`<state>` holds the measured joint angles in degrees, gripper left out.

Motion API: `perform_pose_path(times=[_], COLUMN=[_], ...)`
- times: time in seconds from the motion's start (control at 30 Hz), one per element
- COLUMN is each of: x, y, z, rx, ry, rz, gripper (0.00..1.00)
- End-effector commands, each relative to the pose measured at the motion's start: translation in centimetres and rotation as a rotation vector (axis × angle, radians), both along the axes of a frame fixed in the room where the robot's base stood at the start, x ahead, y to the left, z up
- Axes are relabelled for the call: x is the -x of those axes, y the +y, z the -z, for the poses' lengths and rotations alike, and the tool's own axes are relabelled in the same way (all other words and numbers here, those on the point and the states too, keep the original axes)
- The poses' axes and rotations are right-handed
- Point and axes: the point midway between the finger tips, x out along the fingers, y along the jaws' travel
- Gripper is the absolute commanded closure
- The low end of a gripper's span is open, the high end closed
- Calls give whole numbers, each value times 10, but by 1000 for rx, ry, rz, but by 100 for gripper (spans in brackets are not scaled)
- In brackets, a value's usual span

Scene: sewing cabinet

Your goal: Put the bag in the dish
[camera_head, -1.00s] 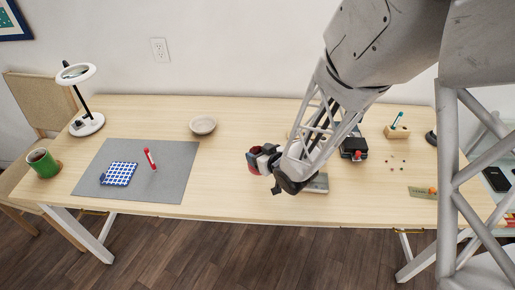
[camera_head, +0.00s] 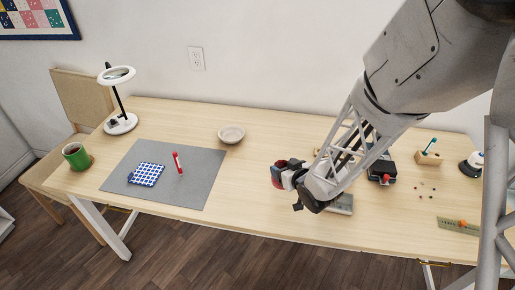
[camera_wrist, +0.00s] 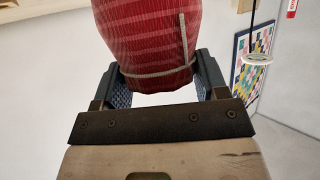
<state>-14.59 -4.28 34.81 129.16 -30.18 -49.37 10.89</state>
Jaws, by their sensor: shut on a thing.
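The bag (camera_wrist: 150,40) is red with paler stripes and a grey cord and fills the top of the wrist view. My gripper (camera_wrist: 160,78) is shut on it, with a dark finger on each side. In the head view the red bag (camera_head: 277,177) shows at the tip of my gripper (camera_head: 290,174), above the middle of the table. The dish (camera_head: 231,131) is a small, pale round bowl near the table's back edge. It stands to the left of and behind my gripper, apart from it.
A grey mat (camera_head: 199,185) with a blue checked cloth (camera_head: 147,174) and a red marker (camera_head: 177,162) lies on the left. A black-and-red device (camera_head: 382,171) is right of my arm. Wood around the dish is clear.

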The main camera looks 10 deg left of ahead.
Motion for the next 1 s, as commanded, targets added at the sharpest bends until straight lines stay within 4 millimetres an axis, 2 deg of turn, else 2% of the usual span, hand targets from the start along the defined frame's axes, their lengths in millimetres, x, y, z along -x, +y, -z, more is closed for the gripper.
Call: perform_pose_path(times=[0.17, 0.27, 0.5, 0.7, 0.83, 1.0], x=[-19, -35, -73, -95, -103, -106], y=[22, 42, 102, 146, 163, 170], z=[0, -2, -6, -8, -10, -10], rx=[1, 1, 1, 0, -1, -1], ry=[0, -2, -2, 0, 0, 1], rz=[-17, -31, -69, -93, -101, -105], gripper=[56, 56, 56, 56, 56, 56])
